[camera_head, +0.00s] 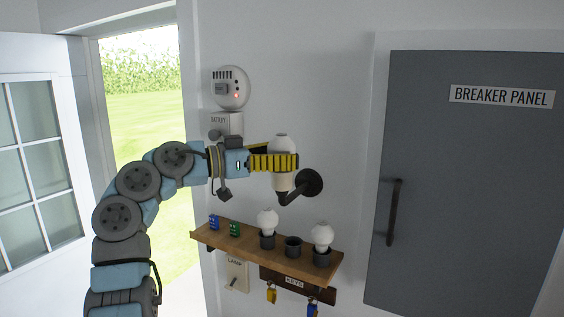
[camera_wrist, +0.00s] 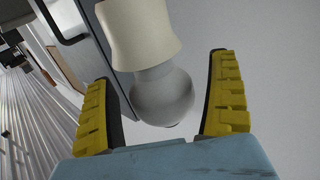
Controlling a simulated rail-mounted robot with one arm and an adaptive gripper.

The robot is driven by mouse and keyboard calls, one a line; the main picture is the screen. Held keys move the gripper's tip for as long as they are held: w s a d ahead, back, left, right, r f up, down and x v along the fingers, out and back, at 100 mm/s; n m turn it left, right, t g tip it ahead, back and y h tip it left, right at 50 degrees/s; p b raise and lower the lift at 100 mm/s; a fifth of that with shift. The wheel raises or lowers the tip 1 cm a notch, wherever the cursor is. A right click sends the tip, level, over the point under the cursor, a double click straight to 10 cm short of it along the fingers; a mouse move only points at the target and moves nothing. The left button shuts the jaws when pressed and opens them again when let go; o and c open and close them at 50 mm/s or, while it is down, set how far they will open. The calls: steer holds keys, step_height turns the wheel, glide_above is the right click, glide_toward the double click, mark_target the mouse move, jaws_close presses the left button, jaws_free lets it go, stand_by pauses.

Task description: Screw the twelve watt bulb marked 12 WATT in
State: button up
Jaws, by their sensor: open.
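A white bulb (camera_head: 281,143) stands upright in the cream socket (camera_head: 282,183) of the wall lamp. No watt marking is readable on it. My gripper (camera_head: 274,162) is at the lamp, with its yellow fingers around the bulb and open. In the wrist view the bulb (camera_wrist: 162,95) sits between the two fingers with gaps at its sides, and its neck meets the socket (camera_wrist: 142,38). Two more white bulbs, a left one (camera_head: 267,221) and a right one (camera_head: 322,236), stand in dark cups on the wooden shelf. The middle cup (camera_head: 293,247) looks empty.
The shelf (camera_head: 225,240) is below my gripper and also bears small blue and green items. A lamp switch (camera_head: 235,274) and hanging keys (camera_head: 271,293) are under it. A battery-labelled box and detector (camera_head: 230,88) are above. The grey breaker panel (camera_head: 470,180) is at right.

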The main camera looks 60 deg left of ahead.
steer(key=shift+d+n+y+b, duration=0.1)
steer(key=shift+n+y+b, duration=0.5)
steer(key=shift+y, duration=0.5)
steer(key=shift+n+y+b, duration=0.5)
steer(key=shift+n+y, duration=0.5)
steer(key=shift+y, duration=0.4)
steer(key=shift+n+g+y, duration=0.5)
steer(key=shift+n+y, duration=0.2)
steer(key=shift+y, duration=0.5)
steer(key=n+g+y, duration=0.1)
steer(key=n+y, duration=0.1)
steer(key=n+g+y, duration=0.1)
steer(key=y, duration=0.2)
steer(key=shift+w+n+g+b, duration=0.1)
steer(key=shift+n+g+b, duration=0.2)
steer(key=shift+n, duration=0.1)
steer(key=shift+r+n+g+y, duration=0.15)
steer(key=shift+n+g+y, duration=0.75)
steer(key=shift+g+y, duration=0.25)
steer(key=shift+t, duration=0.25)
steer(key=c, duration=0.9)
steer(key=shift+a+f+m+t+h+b, duration=0.2)
steer(key=shift+f+m+t+h+b, duration=0.1)
steer(key=shift+h+b, duration=0.25)
